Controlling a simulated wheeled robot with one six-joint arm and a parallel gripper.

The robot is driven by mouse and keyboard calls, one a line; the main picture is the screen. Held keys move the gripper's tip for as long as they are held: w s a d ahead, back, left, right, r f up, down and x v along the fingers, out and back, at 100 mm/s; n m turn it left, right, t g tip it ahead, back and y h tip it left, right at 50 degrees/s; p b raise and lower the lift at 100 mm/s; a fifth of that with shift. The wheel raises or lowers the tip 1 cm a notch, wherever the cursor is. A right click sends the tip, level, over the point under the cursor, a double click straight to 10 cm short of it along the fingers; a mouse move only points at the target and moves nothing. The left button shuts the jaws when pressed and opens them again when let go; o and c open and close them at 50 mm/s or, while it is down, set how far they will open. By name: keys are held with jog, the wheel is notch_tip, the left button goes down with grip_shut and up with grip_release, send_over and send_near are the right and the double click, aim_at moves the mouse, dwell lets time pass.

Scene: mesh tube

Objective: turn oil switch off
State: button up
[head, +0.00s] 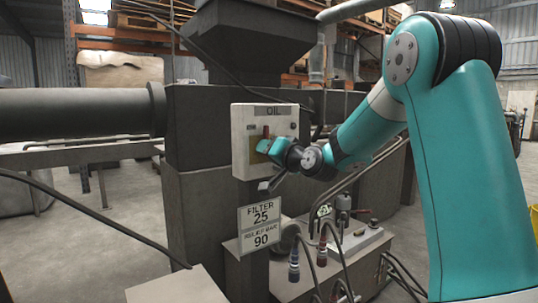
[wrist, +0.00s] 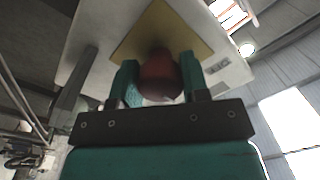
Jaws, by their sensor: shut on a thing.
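The oil switch box (head: 244,119) is a pale panel labelled OIL, fixed on the dark machine. Its red knob (head: 266,132) sits on a yellow plate, mostly covered by my gripper (head: 266,147) in the head view. In the wrist view, the red knob (wrist: 160,75) is between the two teal fingers of my gripper (wrist: 159,82), with the yellow plate (wrist: 185,35) behind it. My gripper is shut on the knob. The knob's exact turn angle is hard to tell.
A sign reading FILTER 25 (head: 260,228) hangs below the box. Hoses and fittings (head: 294,258) stand at the lower middle. A dark pipe (head: 75,114) runs in from the left. A thin cable (head: 95,213) crosses the lower left. Open floor (head: 125,205) shows at left.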

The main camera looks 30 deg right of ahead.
jog(key=shift+d, duration=0.1)
jog(key=o, duration=0.9)
jog(key=s, duration=0.5)
jog(key=s+b, duration=0.1)
jog(key=s, duration=0.5)
jog(key=s+b, duration=0.1)
jog(key=s, duration=0.5)
jog(key=shift+s+d, duration=0.2)
jog(key=shift+d, duration=0.05)
